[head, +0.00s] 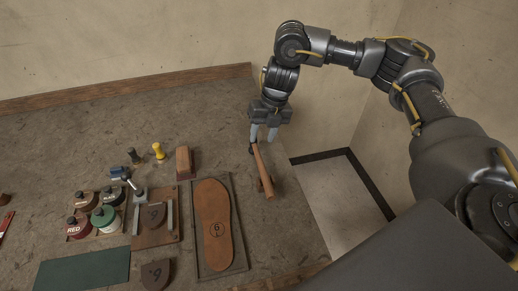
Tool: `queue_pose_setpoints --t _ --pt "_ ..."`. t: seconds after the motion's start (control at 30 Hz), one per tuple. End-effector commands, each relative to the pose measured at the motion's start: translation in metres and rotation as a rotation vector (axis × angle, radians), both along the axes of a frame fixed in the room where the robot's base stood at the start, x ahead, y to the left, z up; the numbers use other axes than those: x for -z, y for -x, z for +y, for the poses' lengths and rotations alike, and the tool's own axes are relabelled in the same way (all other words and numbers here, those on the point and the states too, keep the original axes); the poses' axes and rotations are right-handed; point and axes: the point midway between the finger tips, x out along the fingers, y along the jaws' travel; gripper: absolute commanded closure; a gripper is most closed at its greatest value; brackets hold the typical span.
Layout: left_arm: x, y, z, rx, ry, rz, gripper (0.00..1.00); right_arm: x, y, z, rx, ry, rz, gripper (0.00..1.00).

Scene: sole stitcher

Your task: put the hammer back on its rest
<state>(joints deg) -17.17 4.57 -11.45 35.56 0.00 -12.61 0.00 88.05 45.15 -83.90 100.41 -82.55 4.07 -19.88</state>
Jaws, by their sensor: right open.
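The hammer (264,172) lies near the table's right edge, its wooden handle pointing toward the front. Its dark head end is at the back, partly hidden close to my right gripper. A small brown wooden piece (260,186), which looks like the rest, shows on both sides of the handle near its front end. I cannot tell whether the handle touches it. My right gripper (263,137) is open, pointing down, with its fingertips at the back end of the hammer. Nothing is visibly clamped between them. My left gripper is out of view.
A sole on a board (241,252) and a wooden block (184,162) are left of the hammer. Further left are several lidded pots (104,217), a clamp stand (139,195), a yellow-topped piece (158,151) and a green mat (84,269). The table ends just right of the hammer.

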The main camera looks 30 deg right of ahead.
Motion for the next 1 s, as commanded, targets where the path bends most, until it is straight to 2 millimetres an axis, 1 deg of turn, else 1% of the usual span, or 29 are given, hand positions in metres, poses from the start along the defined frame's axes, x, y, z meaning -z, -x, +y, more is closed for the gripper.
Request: queue_pose_setpoints --t 0.03,0.13,0.3,0.9,1.0 --pt "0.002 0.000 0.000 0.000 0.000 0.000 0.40 -0.010 0.000 -0.003 0.001 0.001 -0.004 0.59" --pt "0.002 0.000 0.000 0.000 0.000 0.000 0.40 -0.025 0.000 -0.005 0.001 0.001 -0.004 0.59" --pt "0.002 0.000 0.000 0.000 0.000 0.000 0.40 -0.038 0.002 -0.008 0.000 0.001 -0.001 0.59" --pt "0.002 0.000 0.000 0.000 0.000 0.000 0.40 -0.039 0.002 -0.009 0.000 0.000 0.001 0.59" --pt "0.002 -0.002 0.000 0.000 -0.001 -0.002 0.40 -0.039 0.002 -0.009 0.000 0.001 0.001 0.59"
